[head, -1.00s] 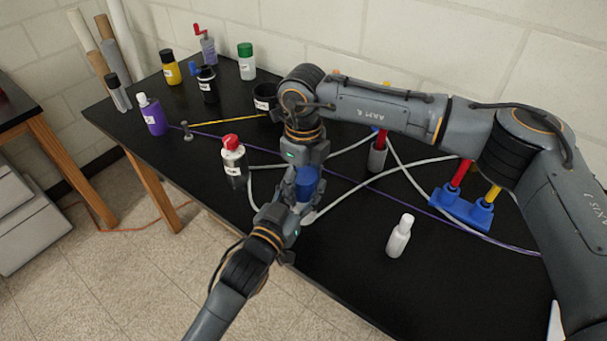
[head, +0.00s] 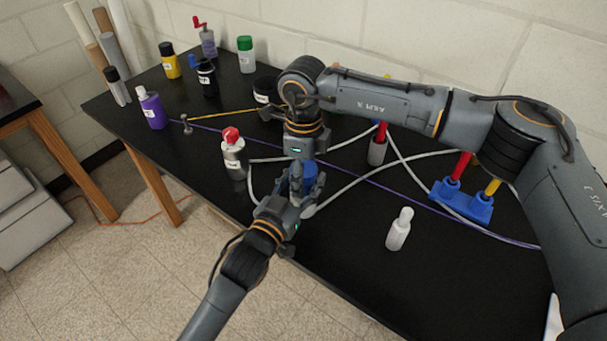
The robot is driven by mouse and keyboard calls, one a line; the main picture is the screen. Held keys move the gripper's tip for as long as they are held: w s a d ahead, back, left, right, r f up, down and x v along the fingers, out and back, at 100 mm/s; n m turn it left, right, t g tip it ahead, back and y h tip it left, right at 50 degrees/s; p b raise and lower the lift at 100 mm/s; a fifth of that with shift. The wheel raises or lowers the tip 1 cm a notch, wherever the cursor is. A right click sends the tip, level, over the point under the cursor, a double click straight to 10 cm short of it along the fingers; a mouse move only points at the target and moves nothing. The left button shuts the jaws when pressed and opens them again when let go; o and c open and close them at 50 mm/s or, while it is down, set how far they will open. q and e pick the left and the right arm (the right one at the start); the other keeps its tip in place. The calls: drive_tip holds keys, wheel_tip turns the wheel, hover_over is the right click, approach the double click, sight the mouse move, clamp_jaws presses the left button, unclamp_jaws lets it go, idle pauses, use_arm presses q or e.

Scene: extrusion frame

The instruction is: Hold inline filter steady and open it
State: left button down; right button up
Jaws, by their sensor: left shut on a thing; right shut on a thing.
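The inline filter, a blue body (head: 310,172), shows in the head view near the table's front edge, with pale hoses leading off it. Much of it is hidden by my two grippers. My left gripper (head: 289,193) comes up from below and is shut on the filter's lower part. My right gripper (head: 302,168) points down from above and is shut on the filter's upper part. The contact of the fingers and the joint between the filter's parts are hidden.
A red-capped bottle (head: 233,153) stands close left of the grippers. A white bottle (head: 399,230) stands at the right front. A blue holder (head: 462,205) with red and yellow handles is farther right. Hoses and a purple cord (head: 400,198) cross the black table (head: 340,255).

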drive_tip(key=o, duration=1.3)
drive_tip(key=shift+r, duration=2.3)
use_arm(q)
drive_tip(key=c, duration=0.5)
unclamp_jaws()
drive_tip(key=shift+s, duration=0.1)
